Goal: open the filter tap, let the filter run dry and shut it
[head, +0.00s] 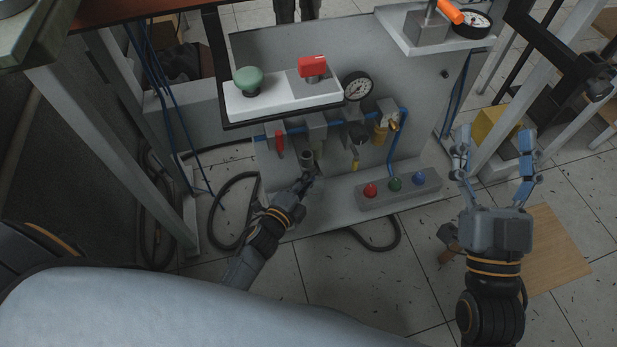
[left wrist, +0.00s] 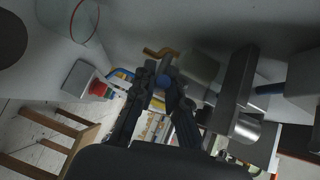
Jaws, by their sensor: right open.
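In the head view, a filter (head: 357,147) hangs below the blue air line, with a small yellow tap (head: 355,166) at its bottom. My left gripper (head: 306,180) is low, left of that tap, by a grey cylindrical part (head: 307,158). In the left wrist view, my left gripper's fingertips (left wrist: 160,80) are close together with something blue between or behind them. An orange-yellow lever (left wrist: 161,52) shows just beyond the tips; I cannot tell if it is the tap. My right gripper (head: 494,158) is open and empty, right of the panel.
A red-handled valve (head: 279,141) and a brass-coloured part (head: 385,120) sit on the same line. Above are a green knob (head: 248,80), a red switch (head: 313,66) and a gauge (head: 357,86). A button box (head: 397,188) stands out below. Black hoses (head: 230,215) lie on the floor.

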